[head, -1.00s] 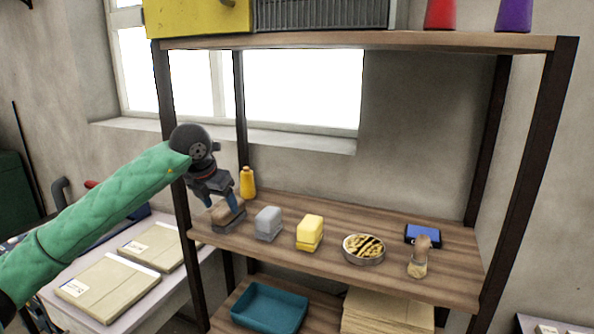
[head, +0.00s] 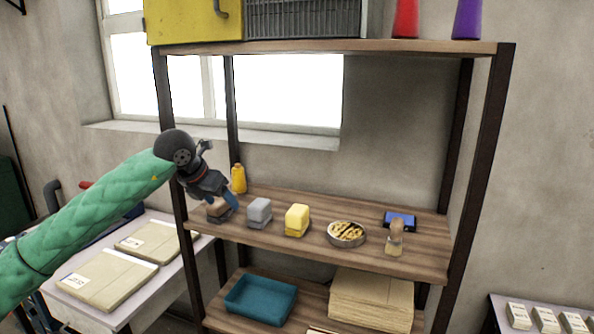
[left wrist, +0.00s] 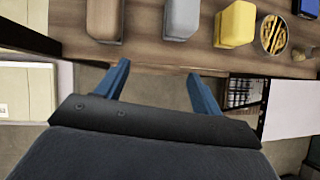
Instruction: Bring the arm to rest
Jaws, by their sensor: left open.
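My left arm, in a green sleeve, comes in from the left in the head view. Its left gripper (head: 226,199) is at the left front of the shelf unit's middle board (head: 290,238), close to a brown block (head: 217,208). In the left wrist view the blue fingers of the left gripper (left wrist: 158,74) are spread with nothing between them. They point at the board's front edge, and the brown block (left wrist: 104,20) stands beyond them, apart from them. My right gripper is in neither view.
Along the board stand a grey block (head: 259,212), a yellow block (head: 297,220), a round tin (head: 346,234), a wooden-handled brush (head: 396,240), a blue box (head: 400,221) and a yellow bottle (head: 238,179). A teal tray (head: 261,299) is below. A side table (head: 126,311) with packages stands left.

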